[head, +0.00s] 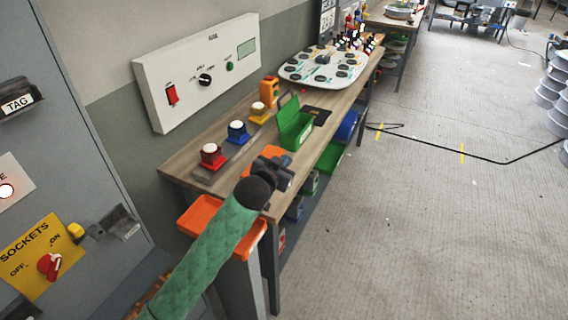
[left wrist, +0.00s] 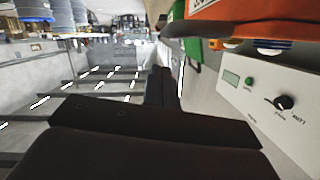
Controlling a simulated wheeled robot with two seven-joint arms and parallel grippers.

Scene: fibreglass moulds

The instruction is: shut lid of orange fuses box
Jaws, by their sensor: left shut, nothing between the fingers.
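An orange box (head: 262,153) sits on the workbench's near part, mostly hidden behind my left gripper in the head view. Whether its lid is open or shut I cannot tell. A large orange surface, probably this box, fills the top right of the left wrist view (left wrist: 240,9). My left gripper (head: 282,169) is at the bench's front edge, close beside the orange box; contact cannot be made out. Its dark fingers are together and empty in the left wrist view (left wrist: 160,85). My right gripper is in neither view.
A green box (head: 296,125) with its lid up stands behind the orange one. Red, blue (head: 238,131) and yellow button blocks line the bench's wall side. Orange bins (head: 203,214) hang below the near bench end. The floor (head: 410,220) to the right is mostly clear.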

